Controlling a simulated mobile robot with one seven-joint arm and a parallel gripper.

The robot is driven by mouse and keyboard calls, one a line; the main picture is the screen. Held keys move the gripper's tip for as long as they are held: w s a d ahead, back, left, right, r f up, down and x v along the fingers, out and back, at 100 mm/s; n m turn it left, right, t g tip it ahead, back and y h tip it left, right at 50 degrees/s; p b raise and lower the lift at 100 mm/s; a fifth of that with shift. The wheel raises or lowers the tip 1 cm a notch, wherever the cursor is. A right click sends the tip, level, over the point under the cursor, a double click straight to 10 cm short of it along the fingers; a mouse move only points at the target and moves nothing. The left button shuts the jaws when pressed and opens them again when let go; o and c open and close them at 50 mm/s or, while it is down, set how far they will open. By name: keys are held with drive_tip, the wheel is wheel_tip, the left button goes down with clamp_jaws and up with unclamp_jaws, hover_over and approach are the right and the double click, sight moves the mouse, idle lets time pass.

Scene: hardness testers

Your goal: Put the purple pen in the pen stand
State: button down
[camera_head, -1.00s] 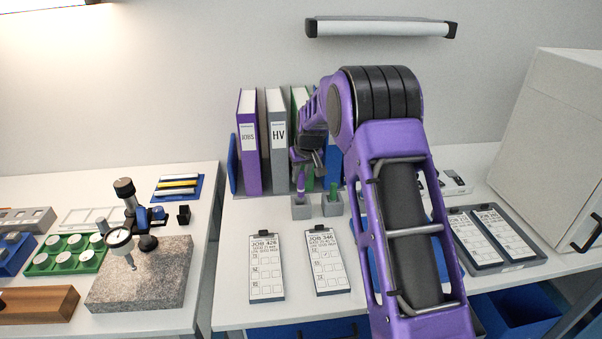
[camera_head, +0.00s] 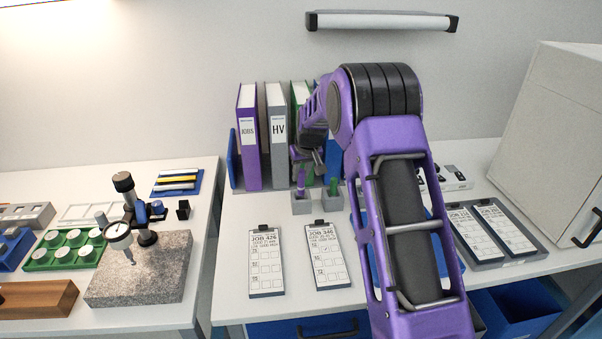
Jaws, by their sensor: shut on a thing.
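The purple pen (camera_head: 300,181) is upright, with its lower end at the left grey cup of the pen stand (camera_head: 301,205). My gripper (camera_head: 302,167) is small and partly hidden by my own arm; it is shut on the upper part of the purple pen, just above the stand. How deep the pen sits in the cup is hard to tell. A green pen (camera_head: 333,185) stands in the right grey cup (camera_head: 332,204).
Binders (camera_head: 249,140) stand behind the stand against the wall. Two job cards (camera_head: 266,265) lie in front of it. A granite block with a dial gauge (camera_head: 118,234) is on the left table. A tray of cards (camera_head: 490,232) and a white cabinet (camera_head: 560,140) are at right.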

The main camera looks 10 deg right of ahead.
drive_tip(key=shift+f+b, duration=1.25)
drive_tip(key=shift+f, duration=0.7)
drive_tip(key=c, duration=0.6)
unclamp_jaws()
drive_tip(key=p+v, duration=0.1)
drive_tip(key=v, duration=1.6)
drive_tip(key=shift+s+r, duration=0.1)
drive_tip(key=shift+r, duration=0.15)
